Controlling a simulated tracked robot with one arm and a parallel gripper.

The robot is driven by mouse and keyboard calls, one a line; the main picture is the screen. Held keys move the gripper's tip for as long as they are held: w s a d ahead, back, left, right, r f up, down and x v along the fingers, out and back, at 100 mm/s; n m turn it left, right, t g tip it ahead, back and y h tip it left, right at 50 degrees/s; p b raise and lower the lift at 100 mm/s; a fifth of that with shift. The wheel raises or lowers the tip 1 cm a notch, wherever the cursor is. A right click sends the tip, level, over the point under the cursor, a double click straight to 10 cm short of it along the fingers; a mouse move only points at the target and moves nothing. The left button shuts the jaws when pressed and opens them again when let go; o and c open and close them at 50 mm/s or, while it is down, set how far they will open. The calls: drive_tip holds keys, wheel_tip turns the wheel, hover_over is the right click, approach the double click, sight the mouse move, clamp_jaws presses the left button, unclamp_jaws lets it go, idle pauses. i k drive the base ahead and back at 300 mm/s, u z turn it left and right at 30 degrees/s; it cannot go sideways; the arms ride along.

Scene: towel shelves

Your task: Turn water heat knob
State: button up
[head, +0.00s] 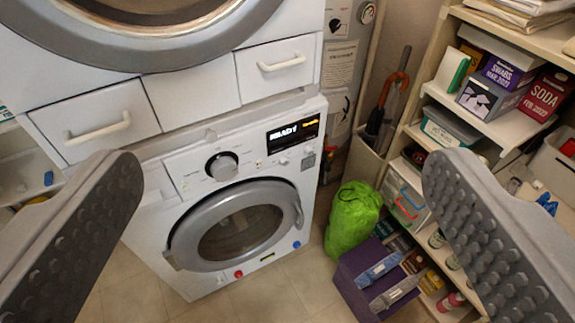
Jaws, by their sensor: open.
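A pale upright water heater (342,92) stands at the top, right of the stacked machines, with a printed label on its front. A small dark knob (337,22) sits on a white panel near its top, cut close by the picture's upper edge. A round gauge (368,13) is just right of it. The knob's pointer setting is too small to read. My gripper (282,166) is wide open and empty, one ridged finger at each side of the picture. The knob shows in the gap, above and right of its middle, and appears well beyond the fingertips.
A washing machine (172,215) with its own dial (222,166) and a lit READY display stands below another machine's drawers. Shelves (507,128) with boxes line the right. A green bag (352,222), purple box (352,283) and umbrella (393,90) stand near the heater. Tiled floor (285,292) is clear in front.

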sight(283, 161)
drive_tip(key=u, duration=1.15)
drive_tip(key=k, duration=1.45)
drive_tip(key=z, duration=0.85)
drive_tip(key=i, duration=1.7)
drive_tip(key=u, duration=0.05)
